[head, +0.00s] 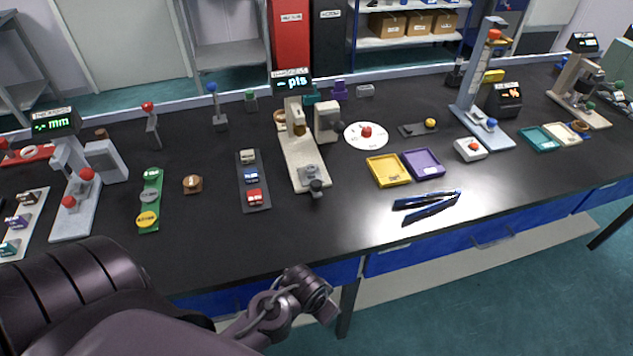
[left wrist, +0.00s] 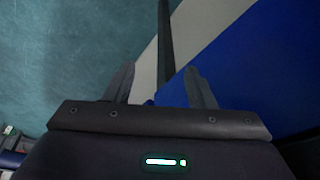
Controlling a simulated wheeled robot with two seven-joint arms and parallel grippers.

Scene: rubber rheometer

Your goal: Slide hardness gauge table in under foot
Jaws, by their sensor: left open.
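The hardness gauge (head: 303,145) stands in the middle of the bench in the head view, a beige stand with a display reading "pts". Its measuring head with the foot (head: 298,122) is on the column. A small round grey table (head: 310,174) sits toward the front of its base, nearer to me than the foot, with a dark knob (head: 317,188) at the front end. My left gripper (left wrist: 160,80) is open and empty in the left wrist view, over the floor and a blue drawer front. In the head view my left arm is low, in front of the bench edge. My right gripper is not in view.
A dark tray of small blocks (head: 252,190) lies left of the gauge. A white dial disc (head: 366,136), yellow tray (head: 388,171), purple tray (head: 423,163) and blue tongs (head: 428,205) lie to its right. The bench front before the gauge is clear.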

